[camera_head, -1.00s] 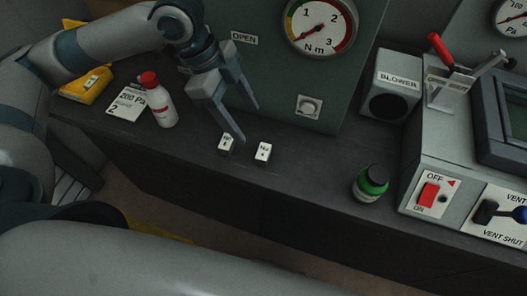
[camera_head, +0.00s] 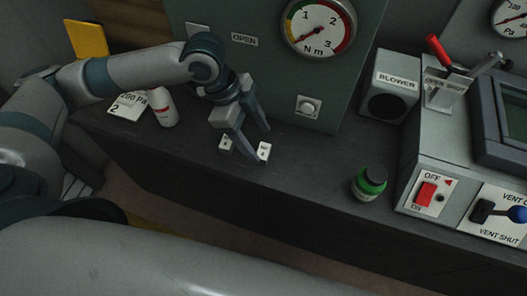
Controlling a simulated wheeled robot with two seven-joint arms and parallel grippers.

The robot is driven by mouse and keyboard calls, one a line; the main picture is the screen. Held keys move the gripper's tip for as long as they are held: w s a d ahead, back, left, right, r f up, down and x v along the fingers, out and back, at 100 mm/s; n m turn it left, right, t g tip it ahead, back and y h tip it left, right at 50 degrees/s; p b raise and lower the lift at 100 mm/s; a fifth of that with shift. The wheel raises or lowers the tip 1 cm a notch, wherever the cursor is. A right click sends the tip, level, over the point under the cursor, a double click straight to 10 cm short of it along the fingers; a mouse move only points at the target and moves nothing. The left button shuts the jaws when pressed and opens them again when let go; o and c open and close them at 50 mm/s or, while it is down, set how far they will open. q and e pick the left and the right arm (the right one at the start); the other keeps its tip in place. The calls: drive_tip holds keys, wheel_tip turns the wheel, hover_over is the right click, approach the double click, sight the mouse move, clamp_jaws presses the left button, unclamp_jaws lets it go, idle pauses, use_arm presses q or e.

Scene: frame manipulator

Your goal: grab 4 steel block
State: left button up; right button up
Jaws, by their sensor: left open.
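Two small blocks with white, marked faces sit on the dark bench top in the head view. The left block (camera_head: 226,145) is beside the nearer finger of my left gripper. The right block (camera_head: 264,150) is partly covered by the gripper's fingertips. My left gripper (camera_head: 260,145) points down with its two fingers apart, at the blocks. I cannot tell whether a finger touches the right block. The marks on the blocks are too small to read surely. My right gripper is not in view.
A white bottle (camera_head: 163,108) and a "200 Pa" card (camera_head: 127,106) are at the left. A gauge panel (camera_head: 270,75) rises behind the blocks. A blower box (camera_head: 390,88) and switch console (camera_head: 420,160) are at the right.

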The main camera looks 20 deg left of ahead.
sight(263, 151)
use_arm(q)
drive_tip(key=shift+s+d+f, duration=0.1)
drive_tip(key=shift+f, duration=0.25)
drive_tip(key=p+x, duration=0.1)
drive_tip(key=x, duration=0.2)
drive_tip(key=shift+f, duration=0.55)
drive_tip(key=c, duration=1.2)
drive_tip(key=shift+c, duration=0.4)
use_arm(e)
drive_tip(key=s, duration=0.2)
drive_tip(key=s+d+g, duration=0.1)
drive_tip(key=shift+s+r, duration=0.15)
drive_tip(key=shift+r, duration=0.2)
